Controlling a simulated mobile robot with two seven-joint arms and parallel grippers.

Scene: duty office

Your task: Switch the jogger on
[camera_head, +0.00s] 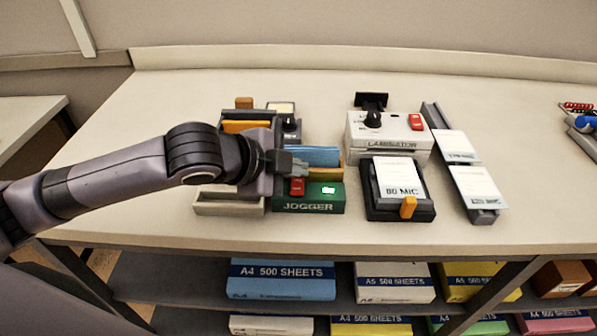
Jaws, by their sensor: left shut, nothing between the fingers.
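The green jogger (309,207) stands on the table left of centre, with its name on the front face. A red switch (297,187) sits on its top left, and a small bright green lit patch (328,190) is to the right of it. My left gripper (300,167) is shut and empty, with its fingertips just above and behind the red switch in the picture. I cannot tell whether they touch it. The gripper and arm hide part of the jogger's left and back. My right gripper is not in view.
A white laminator (388,133) with a black knob and red switch stands to the right, behind a dark tray (400,205) of 80 MIC pouches. A grey rail (484,216) holds white packs. Paper boxes (282,279) fill the shelf below.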

